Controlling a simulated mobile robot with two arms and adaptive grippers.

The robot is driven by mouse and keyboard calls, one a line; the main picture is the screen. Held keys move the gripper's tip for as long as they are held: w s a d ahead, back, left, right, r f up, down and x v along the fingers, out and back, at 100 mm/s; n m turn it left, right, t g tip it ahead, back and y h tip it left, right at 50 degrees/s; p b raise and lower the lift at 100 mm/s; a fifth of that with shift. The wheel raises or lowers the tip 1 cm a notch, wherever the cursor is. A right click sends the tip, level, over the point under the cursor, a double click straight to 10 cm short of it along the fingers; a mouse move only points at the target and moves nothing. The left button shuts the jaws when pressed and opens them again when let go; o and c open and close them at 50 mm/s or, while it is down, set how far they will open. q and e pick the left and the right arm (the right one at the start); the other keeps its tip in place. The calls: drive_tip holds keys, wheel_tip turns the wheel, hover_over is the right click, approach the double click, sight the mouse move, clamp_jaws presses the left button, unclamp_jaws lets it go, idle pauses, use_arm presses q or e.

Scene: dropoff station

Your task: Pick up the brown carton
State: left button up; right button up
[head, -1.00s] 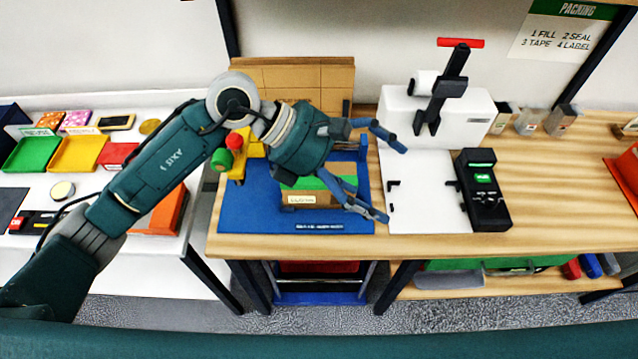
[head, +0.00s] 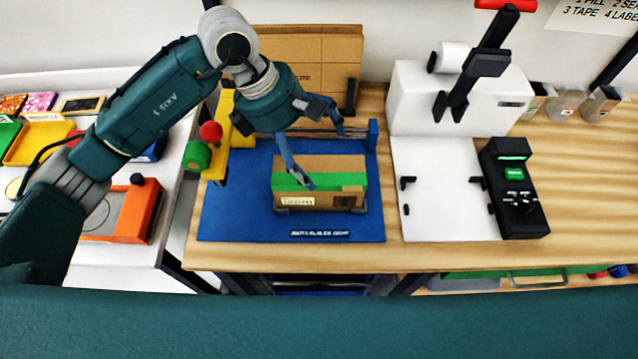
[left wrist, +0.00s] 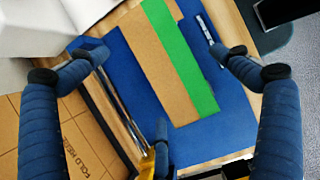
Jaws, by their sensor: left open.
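The brown carton (head: 322,184) is a small box with a green band along it and a pale label on its front. It lies on the blue mat (head: 230,215) on the wooden table. My left gripper (head: 336,157) is open above and behind the carton, with one finger in front of part of the carton. In the left wrist view the carton (left wrist: 168,62) lies beyond the spread fingers, and nothing is between them. I cannot tell whether a finger touches it. My right gripper is not in view.
A yellow stand with red and green knobs (head: 210,132) is left of the carton. Large flat cardboard (head: 310,60) stands behind. A white machine (head: 455,105) and a black device (head: 513,187) are to the right. Bare table lies at far right.

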sight(319, 164)
use_arm(q)
drive_tip(key=shift+w+d+f, duration=0.1)
drive_tip(key=shift+w+f, duration=0.1)
drive_tip(key=shift+f, duration=0.25)
drive_tip(key=p+x, duration=0.2)
drive_tip(key=x, duration=0.3)
drive_tip(key=shift+s, duration=0.15)
drive_tip(key=p+x, duration=0.2)
drive_tip(key=x, duration=0.2)
drive_tip(key=shift+f+p, duration=0.1)
drive_tip(key=shift+p, duration=0.3)
drive_tip(key=shift+d+f, duration=0.2)
drive_tip(key=shift+f, duration=0.4)
drive_tip(key=c, duration=1.3)
